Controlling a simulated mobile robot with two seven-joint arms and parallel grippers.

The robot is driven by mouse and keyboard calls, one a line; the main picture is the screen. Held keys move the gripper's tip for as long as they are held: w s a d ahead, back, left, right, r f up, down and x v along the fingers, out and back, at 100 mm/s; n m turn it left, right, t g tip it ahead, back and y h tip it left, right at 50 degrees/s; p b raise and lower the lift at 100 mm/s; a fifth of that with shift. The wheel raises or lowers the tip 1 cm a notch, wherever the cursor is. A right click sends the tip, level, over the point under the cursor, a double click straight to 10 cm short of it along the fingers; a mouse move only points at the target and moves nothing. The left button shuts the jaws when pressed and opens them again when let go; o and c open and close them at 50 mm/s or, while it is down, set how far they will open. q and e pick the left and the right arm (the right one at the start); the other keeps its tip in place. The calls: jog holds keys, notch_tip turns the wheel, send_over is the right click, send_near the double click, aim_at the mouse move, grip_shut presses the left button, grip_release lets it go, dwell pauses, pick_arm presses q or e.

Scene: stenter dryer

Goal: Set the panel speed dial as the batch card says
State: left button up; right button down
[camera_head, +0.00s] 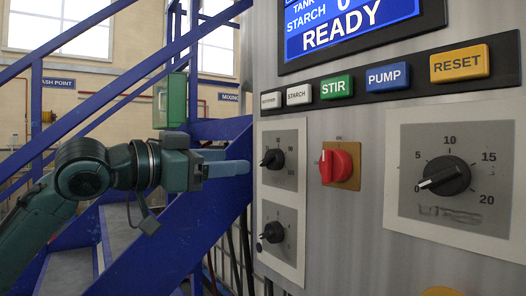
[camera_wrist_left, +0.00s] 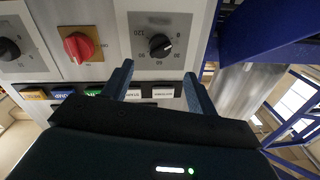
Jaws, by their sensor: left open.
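The control panel (camera_head: 371,125) carries a black dial (camera_head: 272,158) on an upper left plate and a second black dial (camera_head: 273,232) below it. A larger black dial (camera_head: 445,176), marked 5 to 20, is at right with its pointer toward the lower left. No dial's title is clearly readable as speed, and no batch card is identifiable. My left gripper (camera_head: 248,168) is just left of the upper small dial, apart from it. In the left wrist view, its open, empty fingers (camera_wrist_left: 158,69) point toward a dial (camera_wrist_left: 160,46) with a scale up to 120.
A red switch (camera_head: 341,164) on a yellow plate sits between the small dials and the large dial. A row of buttons, including green STIR (camera_head: 336,87) and blue PUMP (camera_head: 387,77), runs above. A screen (camera_head: 350,25) reads READY. Blue stair beams (camera_head: 190,220) stand left of the panel.

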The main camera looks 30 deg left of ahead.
aim_at(265, 159)
pick_arm(q)
jog(key=shift+p+x, duration=3.35)
jog(key=shift+x, duration=0.85)
pick_arm(e)
jog(key=shift+n+g+h, duration=0.3)
jog(key=shift+n+h, duration=0.1)
jog(key=shift+n, duration=0.2)
jog(key=r, duration=0.2)
jog(key=d+r, duration=0.1)
jog(key=r, duration=0.1)
jog(key=shift+s, duration=0.2)
pick_arm(q)
jog(key=c, duration=1)
